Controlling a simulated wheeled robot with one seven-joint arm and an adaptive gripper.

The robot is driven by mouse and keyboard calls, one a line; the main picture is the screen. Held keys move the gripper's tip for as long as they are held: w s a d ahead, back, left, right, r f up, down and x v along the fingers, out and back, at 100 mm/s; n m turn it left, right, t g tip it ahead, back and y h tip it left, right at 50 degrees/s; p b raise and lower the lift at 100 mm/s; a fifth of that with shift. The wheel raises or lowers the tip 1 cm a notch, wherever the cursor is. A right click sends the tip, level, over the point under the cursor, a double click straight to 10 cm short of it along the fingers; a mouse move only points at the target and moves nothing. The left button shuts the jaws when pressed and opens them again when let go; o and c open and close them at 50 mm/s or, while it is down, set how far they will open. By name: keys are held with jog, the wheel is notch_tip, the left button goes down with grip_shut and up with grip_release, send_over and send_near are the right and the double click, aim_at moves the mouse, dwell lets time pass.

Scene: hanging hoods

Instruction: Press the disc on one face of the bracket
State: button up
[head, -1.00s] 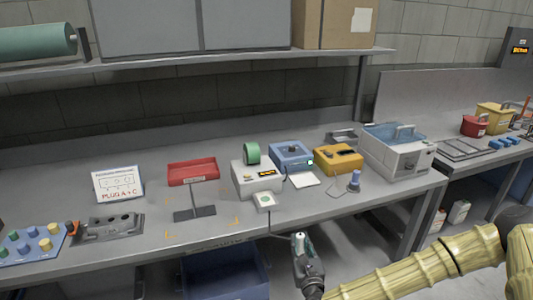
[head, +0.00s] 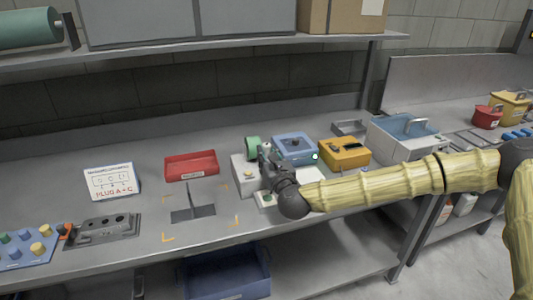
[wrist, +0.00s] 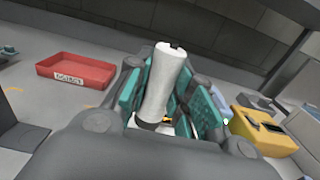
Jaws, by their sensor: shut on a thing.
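The dark grey bracket (head: 201,197), a flat base with a thin upright plate, stands on the bench between orange corner marks. I cannot make out a disc on its visible faces. My gripper (head: 267,155) is to the right of the bracket, apart from it, above the white box (head: 243,172). In the wrist view my gripper (wrist: 165,100) has its teal pads shut on a white cylinder (wrist: 163,82), which stands slightly tilted with a dark tip.
A red tray (head: 191,166) lies behind the bracket. A green roll (head: 251,147), a blue device (head: 294,148) and a yellow box (head: 344,152) stand near the gripper. A small pad with a green spot (head: 265,200) lies below my arm. Bench left of the bracket is partly clear.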

jog(key=shift+d+f, duration=0.15)
jog(key=shift+f, duration=0.8)
jog(key=shift+f+b, duration=1.5)
jog(key=shift+f, duration=3.7)
jog(key=shift+s+b, duration=0.15)
jog(key=shift+b, duration=0.3)
jog(key=shift+f+b, duration=0.3)
jog(key=shift+b, duration=0.1)
jog(key=shift+r, duration=0.1)
jog(key=shift+r+p, duration=0.85)
jog(key=shift+r, duration=2.6)
